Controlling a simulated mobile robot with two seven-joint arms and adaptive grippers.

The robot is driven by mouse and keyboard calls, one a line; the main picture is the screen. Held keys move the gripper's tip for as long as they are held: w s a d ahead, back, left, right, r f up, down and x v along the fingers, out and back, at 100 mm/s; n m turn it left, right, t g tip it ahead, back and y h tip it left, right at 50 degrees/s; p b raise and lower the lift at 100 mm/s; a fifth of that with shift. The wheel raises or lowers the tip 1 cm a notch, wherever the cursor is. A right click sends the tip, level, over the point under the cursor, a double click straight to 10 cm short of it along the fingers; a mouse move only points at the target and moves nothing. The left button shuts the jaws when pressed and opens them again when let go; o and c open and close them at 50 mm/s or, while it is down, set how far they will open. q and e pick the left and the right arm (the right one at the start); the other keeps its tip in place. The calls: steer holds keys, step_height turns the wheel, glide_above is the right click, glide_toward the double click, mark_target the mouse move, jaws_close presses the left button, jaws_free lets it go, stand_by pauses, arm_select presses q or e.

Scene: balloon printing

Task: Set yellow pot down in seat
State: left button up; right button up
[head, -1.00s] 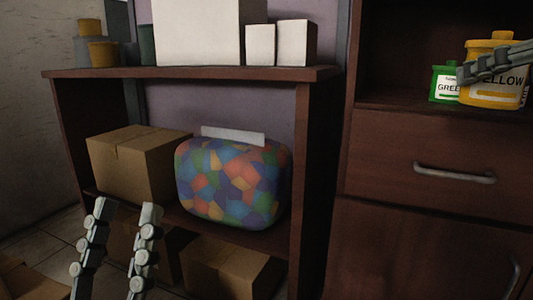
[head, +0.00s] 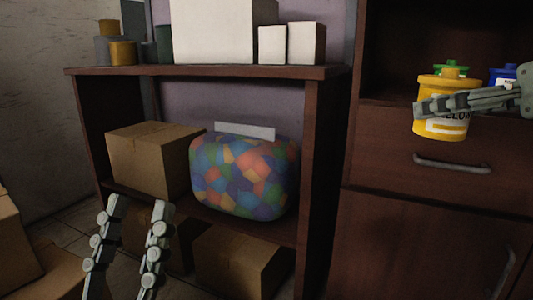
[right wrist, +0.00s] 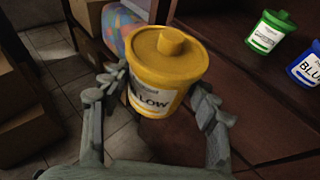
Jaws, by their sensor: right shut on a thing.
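The yellow pot (head: 441,87), with a lid and a white label, is in my right gripper (head: 430,108) at the right of the head view. In the right wrist view the yellow pot (right wrist: 160,68) is upright between the two fingers, held in the air in front of the cabinet. My left gripper (head: 139,202) is open and empty at the lower left, in front of the low shelf. I cannot make out a seat for the pot in these views.
A green pot (right wrist: 267,33) and a blue pot (right wrist: 308,66) stand on the cabinet ledge. A multicoloured rounded box (head: 244,178) and a cardboard box (head: 150,160) sit in the low shelf unit. White boxes (head: 215,30) and small pots (head: 122,51) stand on top.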

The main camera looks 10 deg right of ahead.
steer(key=w+a+f+n+g+y, duration=0.1)
steer(key=a+f+n+g+y, duration=0.2)
steer(key=f, duration=0.6)
steer(key=w+a+f+n+g+y, duration=0.1)
steer(key=w+a+f+n+y, duration=0.2)
steer(key=f, duration=0.5)
steer(key=a+f+n+g+y, duration=0.25)
steer(key=a+f, duration=0.25)
steer(key=f, duration=0.4)
arm_select(q)
steer(key=w+f+g+y+p, duration=0.3)
steer(key=w+f+g+p, duration=0.25)
steer(key=w+f, duration=0.4)
steer(key=a+f+g+y+p, duration=0.35)
steer(key=f+g, duration=0.35)
steer(key=f, duration=0.7)
steer(key=s+a+f+n+g+y+p, duration=0.1)
steer(key=s+a+f+g+y+p, duration=0.2)
steer(key=s+a+f+g, duration=0.8)
steer(key=s+a+f+p, duration=0.2)
steer(key=s+f, duration=0.3)
steer(key=f, duration=0.1)
steer(key=shift+s+a+n+p, duration=0.15)
steer(key=shift+n+p, duration=0.15)
steer(key=shift+p, duration=0.1)
arm_select(e)
step_height(320, 180, up, 8)
steer(key=shift+r+n+t+y, duration=0.25)
steer(key=shift+n+t+y, duration=0.1)
steer(key=shift+t, duration=0.1)
